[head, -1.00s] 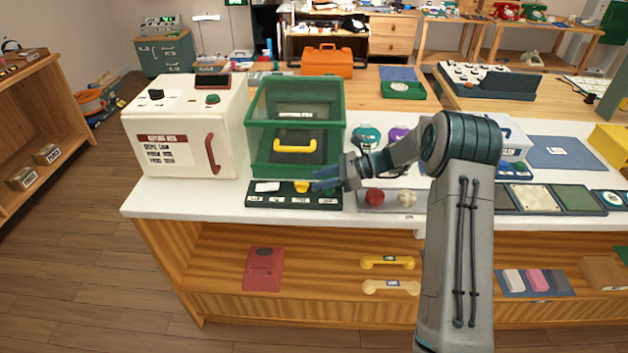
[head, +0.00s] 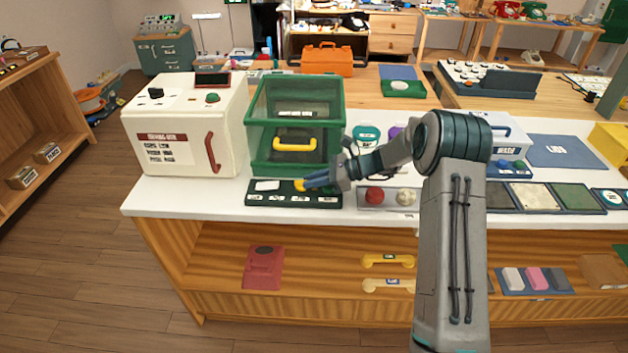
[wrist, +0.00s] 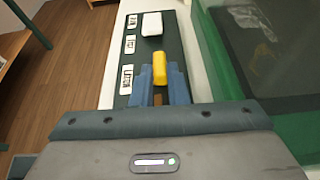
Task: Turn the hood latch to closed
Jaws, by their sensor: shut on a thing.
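The green-framed clear hood (head: 257,152) stands on the white counter, with a yellow handle (head: 295,145) on its front. In front of it lies a dark green strip (head: 262,201) with several white labels, a white block (head: 267,185) and a small yellow piece (head: 299,185), which looks like the latch. The yellow piece (wrist: 159,66) also shows in the wrist view, between the blue fingers. My gripper (head: 306,183) reaches in from the right, low over the strip, and is shut on it. The fingers partly hide the piece.
A cream cabinet (head: 190,130) with a red handle stands left of the hood. A grey tray with a red ball (head: 374,195) and a pale ball (head: 405,195) lies right of the strip, close under my arm. The hood wall is close beside my gripper.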

